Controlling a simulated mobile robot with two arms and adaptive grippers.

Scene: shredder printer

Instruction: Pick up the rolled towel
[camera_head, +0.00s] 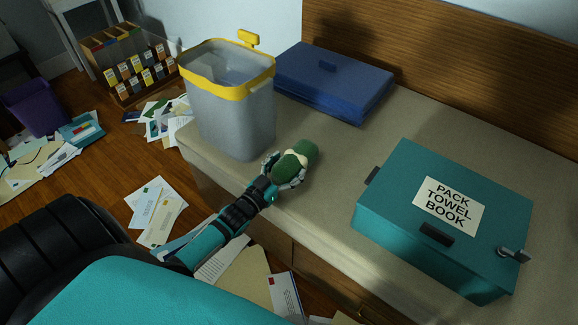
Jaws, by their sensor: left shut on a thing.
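The rolled towel (303,153) is a green roll with a pale band around its middle. It is at the near edge of the beige bench in the head view, just right of the grey bin. My left gripper (287,172) is shut on the rolled towel, with its fingers around the roll's lower left part. The fingers hide part of the towel. I cannot tell whether the towel touches the bench top. My right gripper is not in view.
A grey bin (235,120) with a yellow rim stands left of the towel. A teal box (390,215) labelled "PACK TOWEL BOOK" sits at the right on the bench (335,195). A blue case (335,80) lies behind. Papers (158,212) litter the floor.

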